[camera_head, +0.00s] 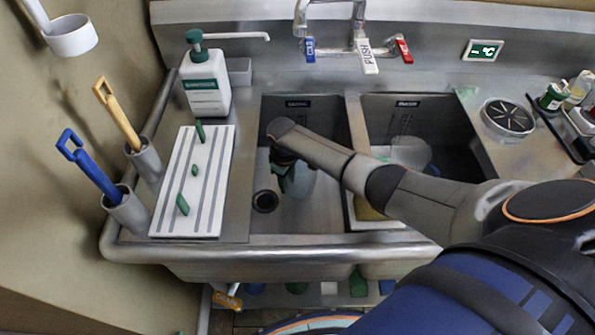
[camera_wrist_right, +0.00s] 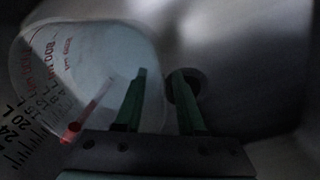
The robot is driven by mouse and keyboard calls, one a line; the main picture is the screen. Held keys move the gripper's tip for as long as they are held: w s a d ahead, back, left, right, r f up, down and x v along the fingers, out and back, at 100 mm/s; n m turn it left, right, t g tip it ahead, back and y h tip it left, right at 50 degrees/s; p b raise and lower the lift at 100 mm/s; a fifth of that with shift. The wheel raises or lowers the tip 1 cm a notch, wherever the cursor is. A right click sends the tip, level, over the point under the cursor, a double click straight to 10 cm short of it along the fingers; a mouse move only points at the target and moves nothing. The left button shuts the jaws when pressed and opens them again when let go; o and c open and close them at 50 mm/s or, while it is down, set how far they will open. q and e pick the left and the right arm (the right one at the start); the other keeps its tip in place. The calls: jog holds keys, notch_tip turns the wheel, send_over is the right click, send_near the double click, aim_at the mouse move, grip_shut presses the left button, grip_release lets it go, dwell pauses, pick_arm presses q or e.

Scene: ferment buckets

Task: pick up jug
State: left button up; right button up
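The jug (camera_head: 302,183) is a pale translucent vessel in the left sink basin, partly hidden by my right gripper. In the right wrist view the jug (camera_wrist_right: 85,75) fills the upper left and has red volume markings. My right gripper (camera_head: 283,178) reaches down into this basin beside the jug. In the right wrist view its two green fingers (camera_wrist_right: 158,98) stand apart. The left finger overlaps the jug's right side and the right finger lies over the dark drain. I cannot tell whether either finger touches the jug. My left gripper is not in view.
The right basin (camera_head: 408,100) holds a translucent container (camera_head: 410,152). A faucet (camera_head: 358,45) stands behind the basins. A sanitizer bottle (camera_head: 205,85) and a striped white board (camera_head: 165,215) with green pieces are left.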

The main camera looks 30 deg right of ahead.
jog(key=shift+f, duration=0.1)
grip_shut()
dwell(1.3)
jog(key=shift+w+r, duration=0.1)
jog(key=shift+r, duration=0.1)
